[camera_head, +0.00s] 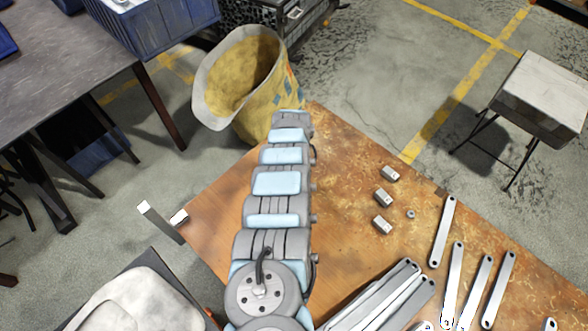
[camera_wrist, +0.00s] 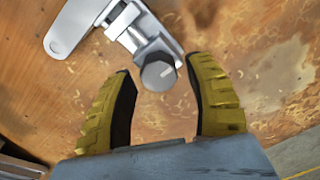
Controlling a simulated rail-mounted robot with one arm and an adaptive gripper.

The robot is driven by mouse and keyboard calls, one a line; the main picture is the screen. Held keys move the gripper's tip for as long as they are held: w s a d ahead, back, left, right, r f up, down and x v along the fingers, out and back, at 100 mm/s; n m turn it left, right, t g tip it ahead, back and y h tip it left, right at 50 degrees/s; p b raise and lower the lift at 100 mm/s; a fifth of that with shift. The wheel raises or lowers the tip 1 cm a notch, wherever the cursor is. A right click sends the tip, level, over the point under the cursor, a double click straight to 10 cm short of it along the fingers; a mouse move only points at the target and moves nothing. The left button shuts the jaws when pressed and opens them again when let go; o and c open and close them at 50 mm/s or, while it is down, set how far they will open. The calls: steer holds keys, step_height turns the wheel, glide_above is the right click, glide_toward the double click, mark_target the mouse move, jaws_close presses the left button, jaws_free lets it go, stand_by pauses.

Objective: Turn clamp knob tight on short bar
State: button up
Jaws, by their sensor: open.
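In the wrist view, a silver clamp (camera_wrist: 128,22) lies on the rusty-brown tabletop. A flat grey bar (camera_wrist: 68,30) with a rounded end is beside the clamp at upper left; I cannot tell how firmly the two are joined. My gripper (camera_wrist: 158,64) has two yellow fingers with dark inner pads. It is open, with the knob between the fingertips and a visible gap on each side. In the head view, my arm hides the gripper and this clamp.
The brown worktable (camera_head: 350,135) holds several small metal blocks (camera_head: 383,197), a nut (camera_head: 410,214) and several flat bars (camera_head: 442,232) on the right. A yellow sack (camera_head: 262,100) stands beyond the far edge. A stool (camera_head: 545,95) stands on the right.

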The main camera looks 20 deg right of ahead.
steer(key=n+p, duration=0.1)
steer(key=n, duration=0.5)
steer(key=shift+p, duration=0.3)
steer(key=n, duration=0.6)
stand_by(0.3)
jaws_close()
